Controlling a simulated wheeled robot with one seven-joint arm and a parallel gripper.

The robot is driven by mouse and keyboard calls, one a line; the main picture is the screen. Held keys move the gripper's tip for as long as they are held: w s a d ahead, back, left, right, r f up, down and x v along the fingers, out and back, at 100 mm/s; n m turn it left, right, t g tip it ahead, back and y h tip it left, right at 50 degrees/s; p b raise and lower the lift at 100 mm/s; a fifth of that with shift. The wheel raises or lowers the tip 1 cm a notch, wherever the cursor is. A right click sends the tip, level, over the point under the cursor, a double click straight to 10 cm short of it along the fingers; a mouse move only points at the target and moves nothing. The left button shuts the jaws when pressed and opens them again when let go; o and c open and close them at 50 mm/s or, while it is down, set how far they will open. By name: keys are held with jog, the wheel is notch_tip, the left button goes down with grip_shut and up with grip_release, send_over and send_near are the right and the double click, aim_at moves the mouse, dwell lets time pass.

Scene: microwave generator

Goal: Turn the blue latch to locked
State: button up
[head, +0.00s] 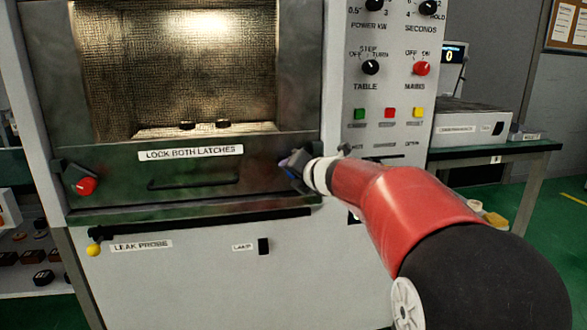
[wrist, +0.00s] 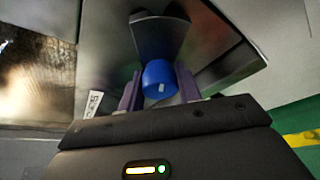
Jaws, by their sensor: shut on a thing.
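My gripper (wrist: 157,90) is shut on the blue latch, with one purple-grey finger on each side. In the head view my gripper (head: 292,163) is at the right end of the oven door's lower panel, and my arm hides most of the latch there. The red latch (head: 86,186) is on the left end of the same panel. A label between them reads "LOCK BOTH LATCHES" (head: 191,152).
The lit oven chamber (head: 180,70) is above the panel, with two small dark things inside. A control panel with knobs and buttons (head: 389,112) is right of it. A green table (head: 500,148) stands further right. A yellow-ended leak probe (head: 94,249) is at lower left.

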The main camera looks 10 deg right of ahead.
dwell(0.3)
jog(key=o, duration=1)
jog(key=v, duration=0.7)
jog(key=shift+s+p, duration=0.35)
jog(key=shift+d, duration=0.15)
